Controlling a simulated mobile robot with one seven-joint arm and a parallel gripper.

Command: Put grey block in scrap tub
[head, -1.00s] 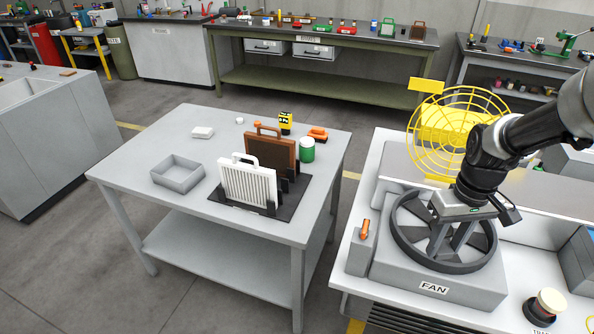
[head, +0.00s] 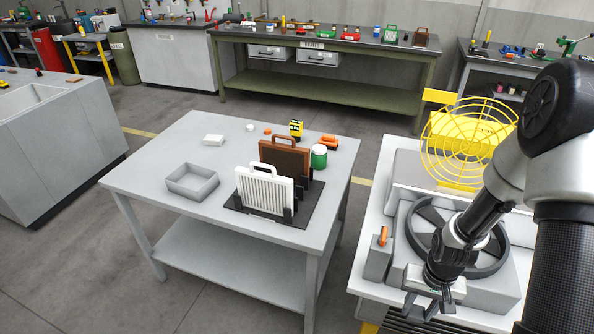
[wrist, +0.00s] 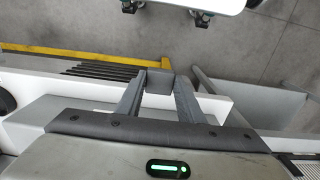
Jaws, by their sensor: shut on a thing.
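My gripper (head: 428,306) hangs in front of the fan bench's near edge, pointing down. In the wrist view its two fingers (wrist: 158,92) are shut on a small grey block (wrist: 158,80) at their tips. The block is hard to make out in the head view. A grey open-walled container (wrist: 255,112) shows right of the fingers in the wrist view; I cannot tell whether it is the scrap tub. A shallow grey tray (head: 180,191) stands on the middle table; no scrap label shows on it.
The fan housing (head: 398,262) and yellow fan guard (head: 460,170) are on the bench beside my arm. The middle table (head: 150,165) holds a white filter (head: 264,190) and a brown filter (head: 290,158) in a black rack. Floor lies open between table and bench.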

